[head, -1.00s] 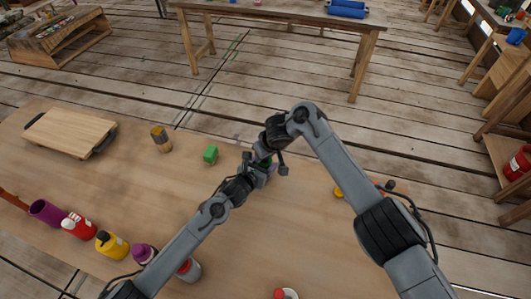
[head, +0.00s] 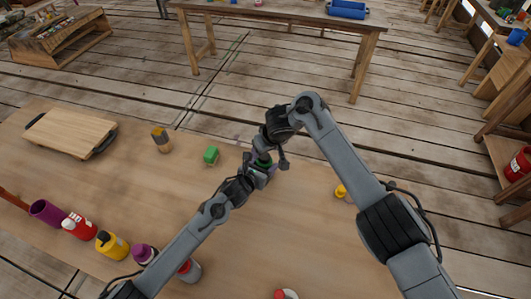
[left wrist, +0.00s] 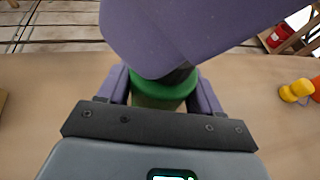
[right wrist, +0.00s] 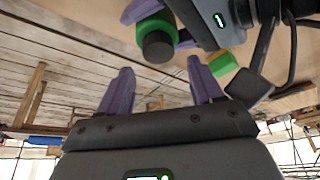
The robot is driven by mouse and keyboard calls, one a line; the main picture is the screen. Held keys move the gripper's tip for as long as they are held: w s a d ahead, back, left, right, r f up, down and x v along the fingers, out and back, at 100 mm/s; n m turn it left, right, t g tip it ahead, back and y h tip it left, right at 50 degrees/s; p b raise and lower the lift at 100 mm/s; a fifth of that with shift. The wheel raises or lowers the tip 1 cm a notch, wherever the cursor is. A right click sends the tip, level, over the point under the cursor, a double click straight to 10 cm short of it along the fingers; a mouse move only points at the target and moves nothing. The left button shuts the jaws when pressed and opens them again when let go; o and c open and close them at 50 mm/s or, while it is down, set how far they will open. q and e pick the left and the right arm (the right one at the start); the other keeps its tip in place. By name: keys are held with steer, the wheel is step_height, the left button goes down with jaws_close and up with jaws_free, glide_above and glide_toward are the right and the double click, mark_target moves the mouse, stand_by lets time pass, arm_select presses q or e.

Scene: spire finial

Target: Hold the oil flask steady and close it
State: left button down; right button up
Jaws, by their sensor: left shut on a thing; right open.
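The oil flask, a green round body with a dark top, is between my left gripper's purple fingers in the left wrist view (left wrist: 160,92). In the head view its green part (head: 263,162) shows small between the two grippers. The right wrist view shows its green rim and dark round end (right wrist: 158,46); I cannot tell whether this is a cap or the neck. My left gripper (head: 262,170) is shut on the flask above the table. My right gripper (right wrist: 162,85) is open and empty; its purple finger crosses close over the flask's top in the left wrist view and hides part of it.
A cutting board (head: 70,132) lies at the far left. Several coloured bottles line the front left. A yellow object (head: 341,190) is beside my right arm.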

steer(key=shift+r, duration=0.8)
steer(key=o, duration=0.6)
steer(key=shift+c, duration=0.2)
steer(key=shift+s+a, duration=0.1)
steer(key=shift+a, duration=0.15)
steer(key=shift+s, duration=0.1)
